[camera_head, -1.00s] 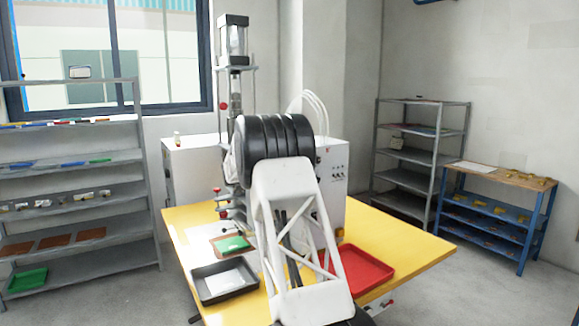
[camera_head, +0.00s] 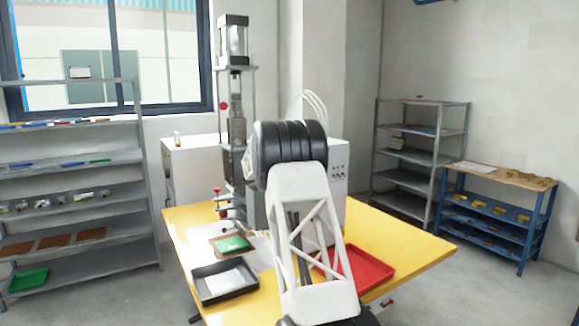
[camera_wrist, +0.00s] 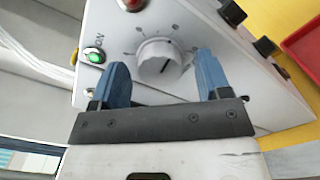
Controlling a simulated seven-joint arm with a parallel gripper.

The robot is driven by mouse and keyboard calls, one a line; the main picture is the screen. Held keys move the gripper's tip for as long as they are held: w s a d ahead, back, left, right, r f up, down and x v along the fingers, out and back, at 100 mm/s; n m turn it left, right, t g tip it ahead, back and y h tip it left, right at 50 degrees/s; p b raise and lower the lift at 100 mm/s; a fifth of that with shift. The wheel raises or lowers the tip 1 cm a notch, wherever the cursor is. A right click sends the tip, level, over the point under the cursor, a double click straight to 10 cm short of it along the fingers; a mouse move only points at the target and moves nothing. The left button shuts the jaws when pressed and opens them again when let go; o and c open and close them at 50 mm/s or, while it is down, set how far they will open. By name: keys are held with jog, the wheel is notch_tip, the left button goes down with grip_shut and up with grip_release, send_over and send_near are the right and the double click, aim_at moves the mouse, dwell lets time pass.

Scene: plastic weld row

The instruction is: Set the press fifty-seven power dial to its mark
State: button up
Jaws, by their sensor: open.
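A white round dial (camera_wrist: 158,60) with a dark pointer line sits on the sloped white control panel (camera_wrist: 205,103) in the wrist view, with small marks around it. The pointer line points down toward my gripper in that picture. My gripper (camera_wrist: 160,72) is open, with one blue finger on each side of the dial. I cannot tell whether either finger touches it. In the head view my arm hides the dial and my gripper. The press (camera_head: 235,110) stands on the yellow table (camera_head: 405,238).
On the panel are a green lit button (camera_wrist: 94,55), a red knob or lamp (camera_wrist: 132,4) and black switches (camera_wrist: 232,13). A black tray (camera_head: 213,291), a green piece (camera_head: 232,244) and a red tray (camera_head: 375,270) are on the table. Shelves stand along the walls.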

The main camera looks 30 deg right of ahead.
jog(key=shift+c, duration=0.3)
jog(key=c, duration=0.8)
jog(key=shift+n, duration=2.7)
jog(key=shift+c, duration=0.2)
jog(key=o, duration=0.9)
jog(key=a, duration=0.7)
jog(key=shift+a, duration=0.4)
